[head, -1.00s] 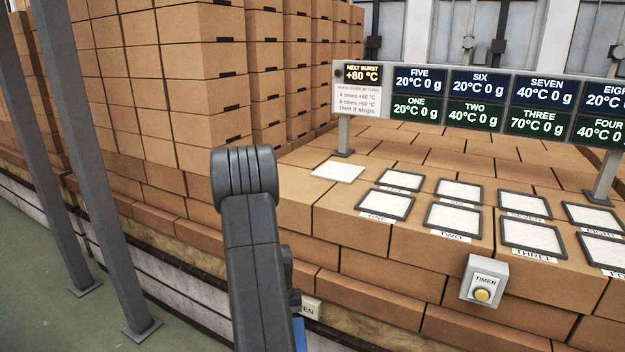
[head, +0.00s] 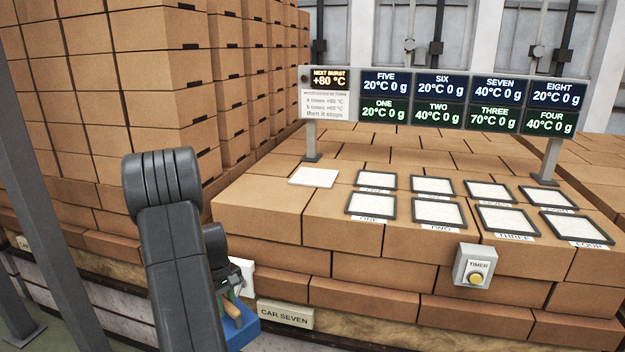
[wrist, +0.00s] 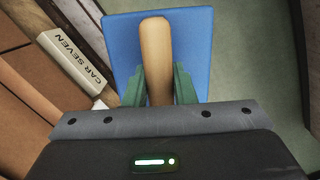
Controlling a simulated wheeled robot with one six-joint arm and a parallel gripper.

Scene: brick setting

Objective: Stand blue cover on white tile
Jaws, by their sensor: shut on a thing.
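The blue cover (head: 243,332) is a flat blue plate with a wooden handle (head: 232,308). My gripper (wrist: 159,84) is shut on this handle, its green fingers on either side. In the wrist view the blue plate (wrist: 195,35) fills the area beyond the fingers. In the head view my arm hides part of the cover, which hangs low in front of the brick stack. The white tile (head: 314,177) lies flat and bare on the brick top, left of the framed pads, up and to the right of my gripper.
Several framed white pads (head: 439,212) lie on the brick top below a display board (head: 440,101) on posts. A timer box (head: 474,266) and a "CAR SEVEN" label (head: 285,314) are on the front. Tall brick stacks (head: 120,90) stand at left.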

